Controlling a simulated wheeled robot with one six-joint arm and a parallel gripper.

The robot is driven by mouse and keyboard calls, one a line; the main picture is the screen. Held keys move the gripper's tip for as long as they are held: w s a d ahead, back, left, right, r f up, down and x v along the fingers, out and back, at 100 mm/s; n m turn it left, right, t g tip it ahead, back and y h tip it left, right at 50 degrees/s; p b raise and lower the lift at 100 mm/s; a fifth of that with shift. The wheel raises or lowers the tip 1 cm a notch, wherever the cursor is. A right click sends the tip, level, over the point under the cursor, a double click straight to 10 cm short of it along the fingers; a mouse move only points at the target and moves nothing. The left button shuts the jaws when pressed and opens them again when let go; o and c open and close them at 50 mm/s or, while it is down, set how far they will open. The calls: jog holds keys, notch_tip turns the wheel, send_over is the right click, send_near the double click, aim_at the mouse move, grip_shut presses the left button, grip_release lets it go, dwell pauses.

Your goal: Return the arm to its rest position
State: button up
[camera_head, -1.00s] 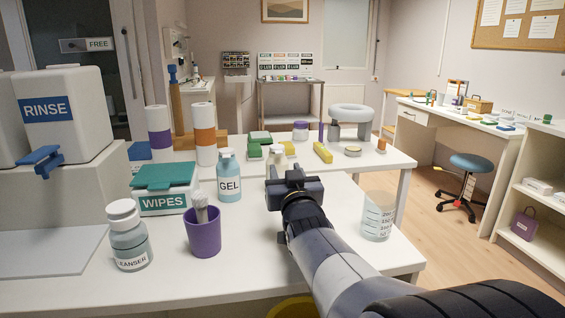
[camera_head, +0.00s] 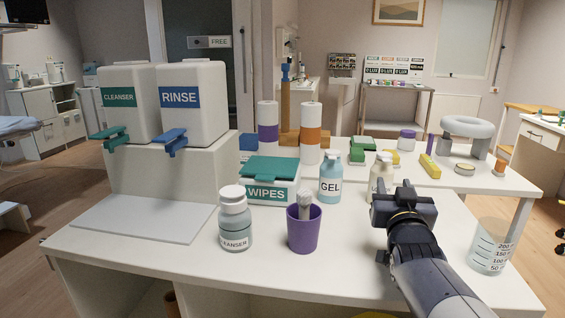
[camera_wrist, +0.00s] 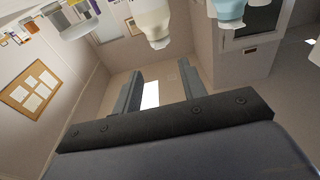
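My gripper (camera_head: 404,207) is above the white counter (camera_head: 340,275) in the head view, on the right side, with my arm running down to the lower right. In the wrist view my gripper (camera_wrist: 160,88) shows two dark fingers spread apart with nothing between them. A cream pump bottle (camera_head: 381,178) stands just behind my gripper, partly hidden by it. No object is held.
A purple cup (camera_head: 303,230) with a brush, a cleanser bottle (camera_head: 235,222), a wipes box (camera_head: 269,183) and a gel bottle (camera_head: 330,178) stand left of my gripper. A clear measuring beaker (camera_head: 489,247) stands to its right. The counter's front strip is clear.

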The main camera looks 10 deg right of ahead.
aim_at(389, 161)
jog(key=x, duration=0.9)
jog(key=shift+r+p, duration=0.25)
jog(key=shift+p, duration=0.45)
jog(key=shift+f+b, duration=0.3)
jog(key=shift+b, duration=0.15)
jog(key=shift+f+b, duration=0.15)
jog(key=shift+b, duration=0.3)
jog(key=r+v, duration=0.1)
jog(key=v, duration=1)
jog(key=p+x, duration=0.1)
jog(key=x, duration=1)
jog(key=shift+r+p, duration=0.25)
jog(key=shift+p, duration=0.7)
jog(key=shift+r+g+p, duration=0.1)
jog(key=shift+g+p, duration=0.4)
jog(key=shift+p, duration=0.3)
